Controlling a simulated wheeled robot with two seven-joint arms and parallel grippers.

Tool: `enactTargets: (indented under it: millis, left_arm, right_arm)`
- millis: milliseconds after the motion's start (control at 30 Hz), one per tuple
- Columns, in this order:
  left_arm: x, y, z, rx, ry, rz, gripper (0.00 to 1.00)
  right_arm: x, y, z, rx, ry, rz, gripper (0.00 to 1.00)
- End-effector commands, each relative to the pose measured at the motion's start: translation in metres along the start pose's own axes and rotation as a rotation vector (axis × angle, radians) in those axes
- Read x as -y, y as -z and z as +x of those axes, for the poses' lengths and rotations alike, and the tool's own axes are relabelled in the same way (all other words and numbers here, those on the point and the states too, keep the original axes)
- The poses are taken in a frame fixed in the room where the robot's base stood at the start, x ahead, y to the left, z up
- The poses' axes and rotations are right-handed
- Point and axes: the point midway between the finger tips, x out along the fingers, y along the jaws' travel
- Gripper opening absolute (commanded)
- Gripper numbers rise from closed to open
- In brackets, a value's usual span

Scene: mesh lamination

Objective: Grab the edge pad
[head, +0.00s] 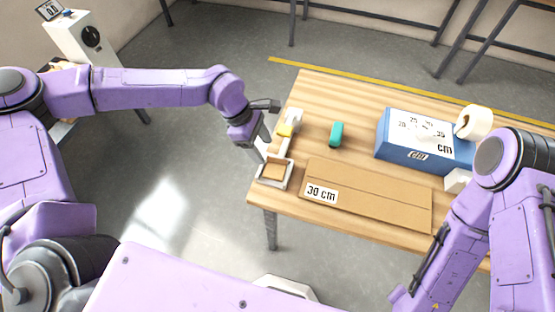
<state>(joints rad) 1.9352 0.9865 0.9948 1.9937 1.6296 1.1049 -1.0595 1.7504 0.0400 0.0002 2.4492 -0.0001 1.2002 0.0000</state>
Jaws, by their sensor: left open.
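No object is marked as the edge pad, and I cannot tell which one it is. A small yellow piece (285,130) with white parts beside it lies near the table's left edge. A teal block (337,134) lies to its right. A light frame with a brown pad-like inside (275,171) sits at the left front corner. My left gripper (262,149) is open at the table's left edge, pointing down, close to the yellow piece and the frame, with nothing visibly held. My right arm is at the right, but its gripper does not show.
A brown cardboard sheet labelled 30 cm (380,197) lies along the front of the wooden table (320,95). A blue box (394,153) stands at the right, with a cream roll (474,122) beside its top. The table's back left is clear.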

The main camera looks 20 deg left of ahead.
Motion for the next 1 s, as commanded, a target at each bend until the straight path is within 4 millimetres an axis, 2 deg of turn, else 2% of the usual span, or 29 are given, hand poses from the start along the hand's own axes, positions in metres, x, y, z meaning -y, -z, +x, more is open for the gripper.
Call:
enactTargets:
  millis: [100,233,433,533,633,800,833,900,933,1000]
  left_arm:
    - [0.003,0.003,0.021,-0.002,0.002,-0.008,0.60]
    - [0.003,0.005,0.036,0.000,-0.002,-0.015,0.60]
    - [0.003,-0.001,0.066,-0.001,0.001,-0.012,0.60]
    - [0.002,0.000,0.084,-0.001,-0.001,-0.013,0.60]
    - [0.002,0.000,0.091,0.000,-0.003,-0.011,0.60]
    - [0.001,0.000,0.092,0.000,-0.004,-0.011,0.60]
    - [0.001,0.000,0.092,0.000,-0.004,-0.010,0.53]
    - [0.001,0.000,0.092,0.000,-0.004,-0.010,0.30]
    - [0.001,0.000,0.092,0.000,-0.004,-0.010,0.23]
    - [0.001,0.000,0.092,0.000,-0.004,-0.010,0.23]
  right_arm:
    - [-0.001,0.002,-0.007,0.001,-0.001,0.000,0.43]
    - [-0.001,0.003,-0.009,0.002,-0.001,-0.001,0.43]
    - [-0.003,0.011,-0.029,0.001,-0.001,0.000,0.43]
    - [-0.003,0.012,-0.030,0.001,-0.001,0.000,0.43]
    - [-0.003,0.012,-0.030,0.001,-0.001,0.000,0.43]
    - [-0.003,0.012,-0.029,0.001,-0.001,0.000,0.43]
    - [-0.003,0.012,-0.029,0.001,-0.001,0.000,0.43]
    - [-0.003,0.012,-0.029,0.001,-0.001,0.000,0.43]
    - [-0.003,0.012,-0.029,0.001,-0.001,0.000,0.43]
    - [-0.003,0.012,-0.029,0.001,-0.001,0.000,0.43]
